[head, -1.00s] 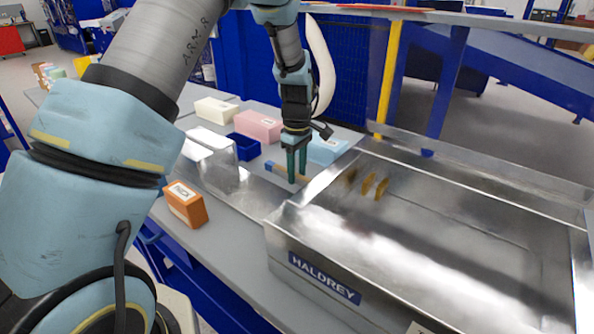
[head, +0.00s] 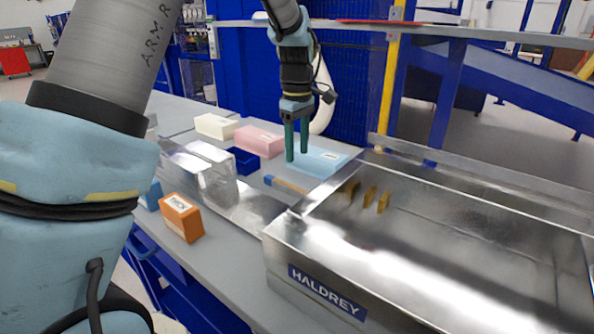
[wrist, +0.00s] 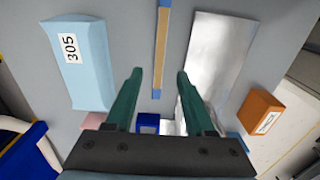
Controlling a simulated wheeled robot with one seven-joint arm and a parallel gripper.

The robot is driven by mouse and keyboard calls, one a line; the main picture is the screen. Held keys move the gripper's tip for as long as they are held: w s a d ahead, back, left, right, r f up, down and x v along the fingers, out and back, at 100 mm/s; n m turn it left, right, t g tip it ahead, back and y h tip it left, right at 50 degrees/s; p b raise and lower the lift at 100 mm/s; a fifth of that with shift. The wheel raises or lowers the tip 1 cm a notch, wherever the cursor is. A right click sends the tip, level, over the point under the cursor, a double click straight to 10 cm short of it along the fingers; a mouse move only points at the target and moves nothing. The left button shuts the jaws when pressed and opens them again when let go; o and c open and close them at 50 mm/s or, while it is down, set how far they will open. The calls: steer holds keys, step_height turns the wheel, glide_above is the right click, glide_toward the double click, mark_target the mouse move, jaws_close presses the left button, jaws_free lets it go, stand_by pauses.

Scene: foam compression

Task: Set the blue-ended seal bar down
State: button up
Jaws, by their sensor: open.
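The seal bar (head: 289,186) is a thin tan strip with a blue end, lying flat on the grey table just left of the steel machine. In the wrist view the bar (wrist: 160,50) has blue at both its far and near ends and runs lengthwise between the fingers as seen from above. My gripper (head: 297,156) has two green fingers, spread apart with nothing between them. It hangs above the bar, clear of it, in front of the light blue foam block. In the wrist view my gripper (wrist: 159,74) is also open and empty.
The light blue foam block (head: 325,162), labelled 305 in the wrist view, lies behind the bar. The steel HALDREY machine (head: 345,262) fills the right.

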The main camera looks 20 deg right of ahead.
steer(key=shift+a+r, duration=0.1)
steer(key=shift+r, duration=0.7)
